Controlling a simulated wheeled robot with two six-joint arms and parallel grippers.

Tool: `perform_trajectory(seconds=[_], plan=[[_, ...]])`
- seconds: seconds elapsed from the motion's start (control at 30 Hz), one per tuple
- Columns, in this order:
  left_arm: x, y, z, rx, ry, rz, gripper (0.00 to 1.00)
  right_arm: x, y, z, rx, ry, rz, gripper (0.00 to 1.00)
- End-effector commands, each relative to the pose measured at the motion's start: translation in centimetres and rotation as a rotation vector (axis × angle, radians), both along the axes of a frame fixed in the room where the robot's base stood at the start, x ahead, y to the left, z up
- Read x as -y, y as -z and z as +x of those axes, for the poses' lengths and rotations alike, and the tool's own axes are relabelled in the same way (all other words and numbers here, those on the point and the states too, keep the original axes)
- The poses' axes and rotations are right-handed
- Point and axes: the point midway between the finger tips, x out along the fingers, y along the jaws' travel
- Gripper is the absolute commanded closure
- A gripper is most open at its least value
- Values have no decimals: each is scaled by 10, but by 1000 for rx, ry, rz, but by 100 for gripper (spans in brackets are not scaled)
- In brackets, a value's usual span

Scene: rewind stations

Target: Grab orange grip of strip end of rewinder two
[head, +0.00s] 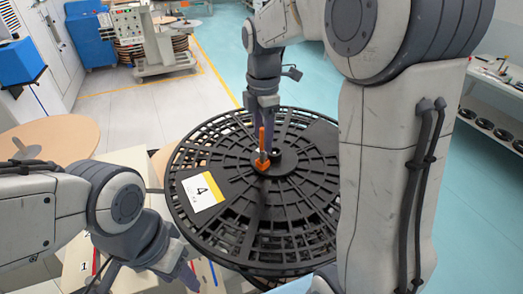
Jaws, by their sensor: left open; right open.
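A large black slotted reel (300,215) fills the middle of the head view, with a yellow and white label marked 4 (203,192). An orange piece (262,163) with an upright stem stands near its hub. I cannot tell whether it is the grip of a strip end. My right gripper (263,128) points down over the hub, open, close behind the orange stem; contact is unclear. My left gripper (188,276) is open at the lower left, beside the reel's near left edge, its tips partly hidden. A pale station marked 2 and 1 (76,256) is partly behind my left arm.
Brown discs (65,137) lie at the left. A grey machine (150,40) and a blue cabinet (90,35) stand at the back. A shelf with dark rolls (495,95) is at the right. The floor behind the reel is clear.

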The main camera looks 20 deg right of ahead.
Motion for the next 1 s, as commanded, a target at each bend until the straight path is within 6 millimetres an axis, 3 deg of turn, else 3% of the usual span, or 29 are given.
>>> perform_trajectory(seconds=[0.2, 0.33, 0.63, 0.67, 0.7, 0.8, 1.0], plan=[[0, -21, 0, 0, 3, 0, 50, -1, 25, -1, -7, -2, 0, 46], [0, -24, 0, 0, 4, 0, 50, -2, 44, 0, -4, -3, 0, 46], [0, -23, 0, 0, 4, 0, 50, -3, 51, 1, 0, -4, 0, 46], [0, -23, 0, 0, 4, 0, 50, -3, 51, 1, 0, -4, 0, 54], [0, -23, 0, 0, 4, 1, 50, -3, 51, 1, 0, -4, 0, 69], [0, -23, 0, 0, 4, 0, 50, -3, 51, 1, 0, -4, 0, 100], [0, -23, 0, 0, 4, 0, 50, -3, 51, 1, 1, -4, 0, 100]])
